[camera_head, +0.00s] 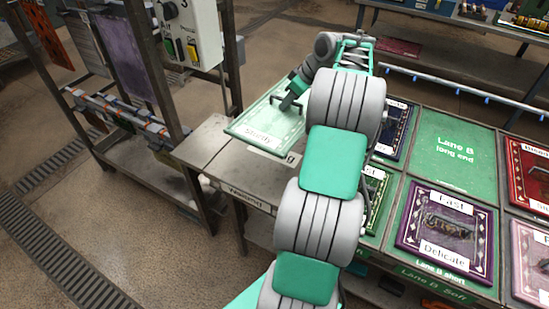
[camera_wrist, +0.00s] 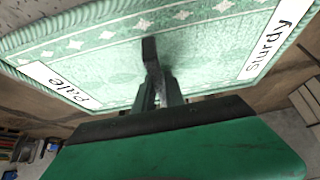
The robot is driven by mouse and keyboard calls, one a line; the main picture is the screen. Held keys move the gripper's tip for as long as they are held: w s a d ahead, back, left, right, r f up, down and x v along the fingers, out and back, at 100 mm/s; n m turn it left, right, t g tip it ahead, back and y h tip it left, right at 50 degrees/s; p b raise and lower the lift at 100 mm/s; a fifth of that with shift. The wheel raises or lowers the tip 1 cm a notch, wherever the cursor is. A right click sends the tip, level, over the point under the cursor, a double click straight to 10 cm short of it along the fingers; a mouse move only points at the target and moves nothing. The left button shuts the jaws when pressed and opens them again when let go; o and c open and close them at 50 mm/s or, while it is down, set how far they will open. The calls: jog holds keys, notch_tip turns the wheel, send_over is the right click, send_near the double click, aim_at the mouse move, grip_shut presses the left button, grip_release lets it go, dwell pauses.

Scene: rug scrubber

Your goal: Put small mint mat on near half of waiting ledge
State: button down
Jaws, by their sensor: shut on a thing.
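The small mint mat (camera_head: 251,115) is pale green with a white leaf-like pattern and white labels; one reads "Sturdy". In the wrist view the mint mat (camera_wrist: 205,50) fills the upper part, with labels "Pale" and "Sturdy". My gripper (camera_head: 289,101) is shut on the mat near its right side, and my gripper also shows in the wrist view (camera_wrist: 152,65). The exact grip point is partly hidden. The mat is over the grey waiting ledge (camera_head: 205,148), covering its far part in the head view. I cannot tell whether it touches the ledge.
A green-topped table right of the ledge holds a purple "Fast Delicate" mat (camera_head: 445,235), a red mat (camera_head: 530,172) and other mats. Lane B's long end (camera_head: 455,150) is bare. A metal rack and a control box (camera_head: 188,30) stand left and behind.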

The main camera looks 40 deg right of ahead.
jog(key=shift+n, duration=0.3)
jog(key=s+d+f, duration=0.1)
jog(key=s+d, duration=0.1)
jog(key=s+d+f, duration=0.3)
jog(key=s+d, duration=0.1)
jog(key=d, duration=0.1)
jog(key=shift+s+d+f+b, duration=0.1)
jog(key=shift+f+b, duration=0.15)
jog(key=shift+b, duration=0.15)
jog(key=shift+f, duration=0.25)
jog(key=w+a+f, duration=0.2)
jog(key=a+f, duration=0.1)
jog(key=w+a+f, duration=0.3)
jog(key=a, duration=0.1)
jog(key=w+a+f, duration=0.3)
jog(key=a+f, duration=0.1)
jog(key=shift+a, duration=0.15)
notch_tip(320, 180, down, 2)
jog(key=shift+f, duration=0.35)
jog(key=c, duration=1.4)
grip_release()
